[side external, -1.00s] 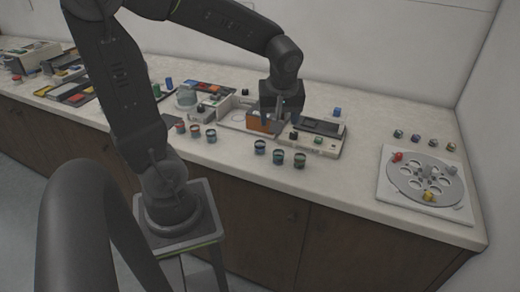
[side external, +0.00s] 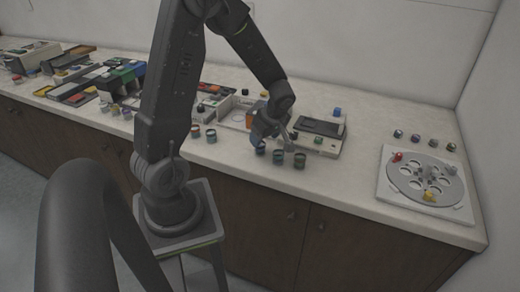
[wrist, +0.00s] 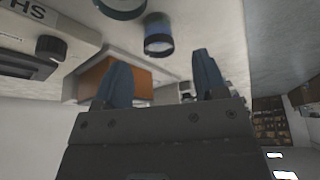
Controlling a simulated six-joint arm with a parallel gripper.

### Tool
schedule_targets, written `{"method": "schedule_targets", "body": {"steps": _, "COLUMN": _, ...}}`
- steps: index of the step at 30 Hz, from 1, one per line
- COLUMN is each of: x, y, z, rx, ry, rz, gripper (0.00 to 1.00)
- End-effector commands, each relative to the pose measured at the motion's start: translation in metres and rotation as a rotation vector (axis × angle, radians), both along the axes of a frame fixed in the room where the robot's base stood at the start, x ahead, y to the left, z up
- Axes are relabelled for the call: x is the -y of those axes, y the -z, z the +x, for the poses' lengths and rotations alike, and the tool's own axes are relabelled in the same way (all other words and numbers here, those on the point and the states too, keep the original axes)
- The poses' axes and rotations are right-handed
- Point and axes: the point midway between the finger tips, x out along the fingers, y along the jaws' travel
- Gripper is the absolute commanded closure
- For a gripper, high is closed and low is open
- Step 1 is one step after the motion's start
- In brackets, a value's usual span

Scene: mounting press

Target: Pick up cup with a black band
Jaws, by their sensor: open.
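Three small dark cups stand in a row at the counter's front: a left one (side external: 260,148), a middle one (side external: 278,156) and a right one (side external: 299,160). I cannot tell which has a black band. My gripper (side external: 274,139) is open and tilted, just above and behind the left and middle cups. In the wrist view my gripper (wrist: 161,76) has its two blue-grey fingers apart with nothing between them. A dark cup with a blue band (wrist: 158,38) lies just beyond the fingertips, and part of another cup (wrist: 122,8) is cut off at the top edge.
A light press device (side external: 318,133) stands right behind the cups. Two more cups (side external: 211,136) stand to the left. A round holed plate (side external: 425,178) lies at the right. The counter between it and the cups is clear.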

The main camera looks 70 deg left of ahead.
Motion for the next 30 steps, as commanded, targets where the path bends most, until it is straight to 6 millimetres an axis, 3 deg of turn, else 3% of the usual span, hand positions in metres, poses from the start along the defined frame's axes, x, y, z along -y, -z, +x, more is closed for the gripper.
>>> {"method": "schedule_targets", "body": {"steps": 12, "x": -0.021, "y": 0.044, "z": -0.006, "rx": -0.002, "ry": 0.0, "rz": -0.002, "gripper": 0.35}}
{"method": "schedule_targets", "body": {"steps": 21, "x": -0.023, "y": 0.048, "z": -0.006, "rx": 0.002, "ry": 0.001, "rz": 0.0, "gripper": 0.35}}
{"method": "schedule_targets", "body": {"steps": 30, "x": -0.023, "y": 0.048, "z": -0.006, "rx": 0.001, "ry": 0.001, "rz": -0.001, "gripper": 0.63}}
